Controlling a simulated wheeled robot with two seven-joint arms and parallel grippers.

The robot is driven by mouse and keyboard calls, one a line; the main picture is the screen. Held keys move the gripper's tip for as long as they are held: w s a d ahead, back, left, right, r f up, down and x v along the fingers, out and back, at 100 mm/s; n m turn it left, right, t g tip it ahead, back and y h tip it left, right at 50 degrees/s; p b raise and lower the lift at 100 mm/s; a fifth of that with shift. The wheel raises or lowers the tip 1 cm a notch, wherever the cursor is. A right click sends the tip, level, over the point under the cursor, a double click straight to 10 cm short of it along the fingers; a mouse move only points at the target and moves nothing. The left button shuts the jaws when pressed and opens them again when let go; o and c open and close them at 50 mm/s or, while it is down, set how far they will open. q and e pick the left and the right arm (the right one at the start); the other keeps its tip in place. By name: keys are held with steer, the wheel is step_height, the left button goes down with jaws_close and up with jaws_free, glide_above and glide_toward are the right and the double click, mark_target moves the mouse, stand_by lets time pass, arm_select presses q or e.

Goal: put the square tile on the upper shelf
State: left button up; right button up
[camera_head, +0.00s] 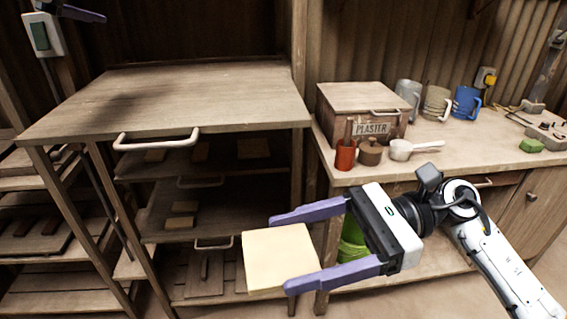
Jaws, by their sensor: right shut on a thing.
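The square tile (279,260) is pale cream and flat. My right gripper (279,252) is shut on it, with a purple finger along its far and near edges. The tile is held in front of the lower right part of a wooden rack (170,98) and hides part of it. Under the rack's top board, the upper shelf (225,170) is in shadow and bears several small flat pieces. A dark purple finger (82,14) at the top left edge seems to be part of my left gripper; the rest is cut off.
White handles stick out at the rack's front, one on the top board (157,142). The top board is bare. The bench at right holds a plaster box (370,112), a red cup (345,154), a white ladle (402,150) and several mugs. A green object (353,240) shows behind my right gripper.

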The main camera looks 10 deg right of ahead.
arm_select(q)
steer(key=s+d+f+m+g+h, duration=0.1)
steer(key=s+d+f+m+g, duration=0.15)
steer(key=d, duration=0.45)
steer(key=s+d+f+m+g+h, duration=0.1)
steer(key=s+d+f+g+h, duration=0.15)
steer(key=d, duration=0.45)
arm_select(e)
steer(key=shift+r, duration=0.1)
arm_select(q)
steer(key=m+g+y, duration=0.5)
steer(key=m+g, duration=0.3)
steer(key=g, duration=0.2)
glide_above(284, 251)
step_height(284, 251, down, 15)
step_height(284, 251, down, 11)
steer(key=shift+f, duration=0.2)
steer(key=c, duration=1.3)
arm_select(e)
steer(key=o, duration=1.3)
